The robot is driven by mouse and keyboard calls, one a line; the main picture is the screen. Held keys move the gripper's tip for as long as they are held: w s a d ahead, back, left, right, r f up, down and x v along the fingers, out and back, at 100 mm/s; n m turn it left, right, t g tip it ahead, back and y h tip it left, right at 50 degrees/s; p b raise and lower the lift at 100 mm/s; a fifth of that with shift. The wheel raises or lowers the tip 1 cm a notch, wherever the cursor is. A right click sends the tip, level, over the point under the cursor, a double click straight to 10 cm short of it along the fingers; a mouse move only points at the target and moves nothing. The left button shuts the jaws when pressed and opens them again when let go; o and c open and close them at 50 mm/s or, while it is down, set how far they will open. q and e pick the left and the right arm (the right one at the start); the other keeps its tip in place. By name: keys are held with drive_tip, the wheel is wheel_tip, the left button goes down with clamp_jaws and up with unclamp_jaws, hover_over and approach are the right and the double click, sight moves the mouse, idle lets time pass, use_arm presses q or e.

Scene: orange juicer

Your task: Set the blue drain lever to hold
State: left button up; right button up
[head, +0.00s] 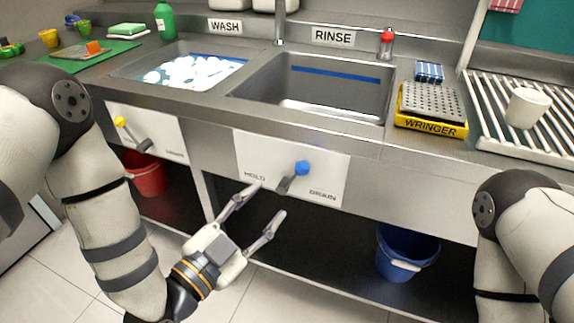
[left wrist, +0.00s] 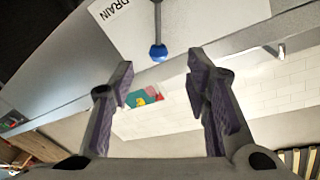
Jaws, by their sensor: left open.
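The blue drain lever (head: 303,168) is on a white panel (head: 326,164) on the front of the rinse sink. Its dark arm leans up and to the right from its pivot, between the HOLD label on the left and the DRAIN label on the right. My left gripper (head: 265,202) is open and empty, below and in front of the lever. In the left wrist view, the blue knob (left wrist: 158,53) shows between the two fingers, beyond their tips. I see no contact. My right gripper is out of view.
A yellow-knobbed lever (head: 121,122) is on the wash sink's panel to the left. A red bucket (head: 148,176) and a blue bucket (head: 403,254) stand under the counter. The yellow wringer (head: 432,124) is on the counter. The space before the panel is clear.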

sight(297, 174)
use_arm(q)
drive_tip(key=x, duration=1)
drive_tip(key=shift+d+b, duration=0.2)
drive_tip(key=shift+b, duration=0.15)
clamp_jaws()
